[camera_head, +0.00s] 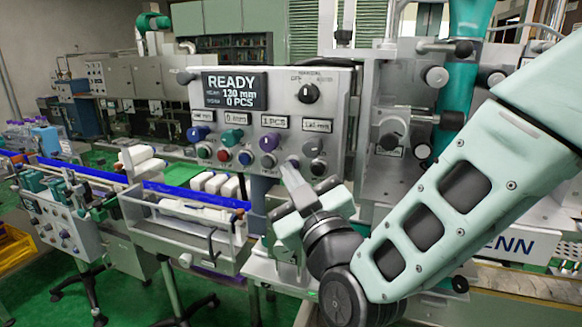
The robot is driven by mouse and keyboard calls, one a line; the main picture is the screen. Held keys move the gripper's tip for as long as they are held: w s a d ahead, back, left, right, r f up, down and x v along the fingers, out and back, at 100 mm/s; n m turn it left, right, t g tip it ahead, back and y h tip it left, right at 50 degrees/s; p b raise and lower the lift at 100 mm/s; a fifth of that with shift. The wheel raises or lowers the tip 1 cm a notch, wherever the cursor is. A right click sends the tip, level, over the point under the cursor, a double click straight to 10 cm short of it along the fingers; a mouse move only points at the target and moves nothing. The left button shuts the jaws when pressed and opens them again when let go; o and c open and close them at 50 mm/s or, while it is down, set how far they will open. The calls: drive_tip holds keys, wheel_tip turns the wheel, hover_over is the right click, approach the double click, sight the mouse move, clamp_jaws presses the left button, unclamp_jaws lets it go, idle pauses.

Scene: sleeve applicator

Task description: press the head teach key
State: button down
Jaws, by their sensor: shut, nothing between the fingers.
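The control panel (326,112) of the sleeve applicator faces me, with a dark display (234,89) reading READY, 130 mm and 0 PCS.
Above the buttons sit blue, green (232,138), purple and grey knobs, and a black selector (308,93) at upper right. A conveyor with white bottles (215,183) and a clear-walled guard (180,229) lies at lower left. Machine knobs and brackets crowd the right, behind my arm.

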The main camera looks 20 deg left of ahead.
drive_tip(key=shift+s+b, duration=0.4)
drive_tip(key=shift+s, duration=0.4)
drive_tip(key=shift+s+a+b, duration=0.15)
drive_tip(key=shift+s+b, duration=0.35)
drive_tip(key=shift+s, duration=0.75)
drive_tip(key=shift+s+a+b, duration=0.1)
drive_tip(key=shift+s+b, duration=0.35)
drive_tip(key=shift+s, duration=0.75)
drive_tip(key=s+d+f+m+g+h, duration=0.1)
drive_tip(key=s+d+f+g+h, duration=0.2)
drive_tip(key=d+f+g+h, duration=0.5)
drive_tip(key=s+d+f+m+g+h, duration=0.1)
drive_tip(key=s+d+f+g, duration=0.1)
drive_tip(key=d, duration=0.4)
drive_tip(key=s+d+f+m+g+h, duration=0.2)
drive_tip(key=s+d+f+g, duration=0.1)
drive_tip(key=s+d, duration=0.3)
drive_tip(key=s+d+f+m+g+h, duration=0.1)
drive_tip(key=s+d+f+g, duration=0.2)
drive_tip(key=d, duration=0.4)
drive_tip(key=shift+s+d+m+g+h, duration=0.15)
drive_tip(key=shift+s+m+g+h, duration=0.15)
drive_tip(key=shift+s+h, duration=0.15)
